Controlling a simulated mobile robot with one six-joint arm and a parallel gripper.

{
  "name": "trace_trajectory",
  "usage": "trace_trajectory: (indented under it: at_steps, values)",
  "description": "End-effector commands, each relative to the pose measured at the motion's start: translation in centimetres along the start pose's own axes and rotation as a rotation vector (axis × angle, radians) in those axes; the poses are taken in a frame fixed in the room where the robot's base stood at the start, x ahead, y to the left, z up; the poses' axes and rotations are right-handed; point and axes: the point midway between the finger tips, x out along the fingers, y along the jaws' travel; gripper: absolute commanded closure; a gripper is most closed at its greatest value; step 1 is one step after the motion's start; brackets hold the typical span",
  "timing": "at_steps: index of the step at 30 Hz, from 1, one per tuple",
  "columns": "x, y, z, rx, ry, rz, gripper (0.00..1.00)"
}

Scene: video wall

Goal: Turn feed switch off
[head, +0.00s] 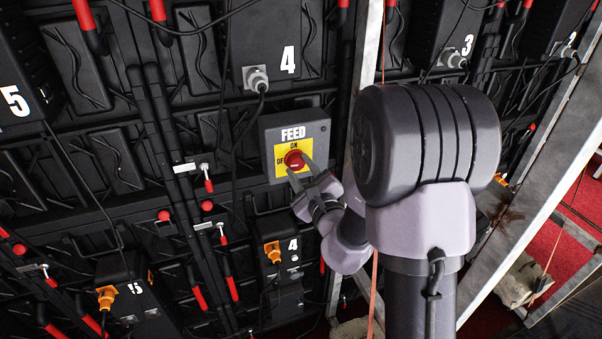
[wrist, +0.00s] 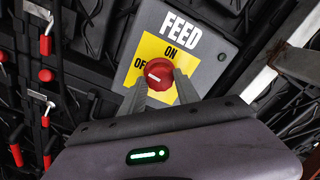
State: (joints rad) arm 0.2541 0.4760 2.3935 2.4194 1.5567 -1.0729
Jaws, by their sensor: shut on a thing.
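The feed switch is a grey box (head: 323,134) marked FEED, with a yellow plate (head: 281,168) lettered ON at the top and OFF at the left. Its red round knob (head: 294,159) sits in the middle of the plate. In the wrist view, the knob (wrist: 158,73) shows a white mark on its left part, toward the OFF lettering. My gripper (head: 297,168) is at the knob from below. In the wrist view, the fingers (wrist: 160,90) stand on either side of the knob's lower part, shut on it. The fingertips' exact contact is partly hidden.
A grey plug (head: 256,78) and cable hang above the switch. A box with an orange plug (head: 272,251) is below it. Red-tipped levers (head: 207,180) stick out at the left. A metal frame post (head: 362,70) stands just right of the switch.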

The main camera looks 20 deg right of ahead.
Motion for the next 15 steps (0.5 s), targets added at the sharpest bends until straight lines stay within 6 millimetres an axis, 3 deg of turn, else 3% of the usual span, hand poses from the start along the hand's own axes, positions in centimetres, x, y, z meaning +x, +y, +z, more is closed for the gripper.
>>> trace_trajectory:
  at_steps: [15]
  values:
    - [0.09,-0.23,0.20,-0.116,-0.004,-0.006,1.00]
